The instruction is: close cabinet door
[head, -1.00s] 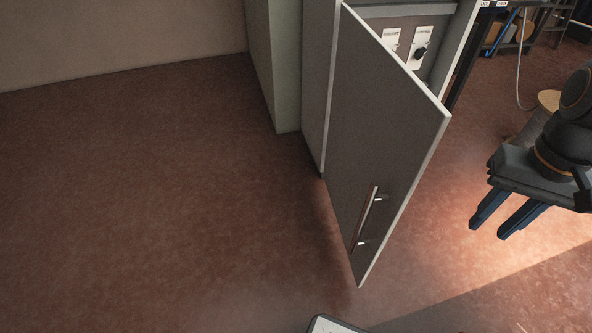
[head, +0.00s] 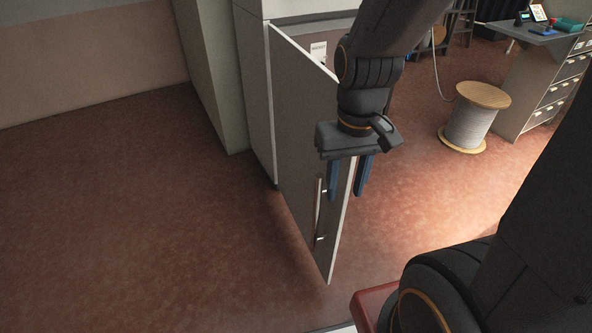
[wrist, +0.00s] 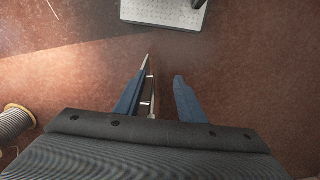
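The cabinet door (head: 295,130) is a grey panel with pale edges, standing open and swung out from the cabinet (head: 253,100). Its vertical bar handle (head: 318,212) is on the face toward the left. My gripper (head: 347,193) points down at the door's free edge, with one blue finger in front of the face and the other right of the edge. Contact cannot be told. My arm hides the door's upper outer corner.
A cable spool (head: 475,120) stands on the floor to the right; it also shows in the wrist view (wrist: 14,127). A desk with drawers (head: 548,85) is farther right. The red-brown floor (head: 130,220) left of the door is clear.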

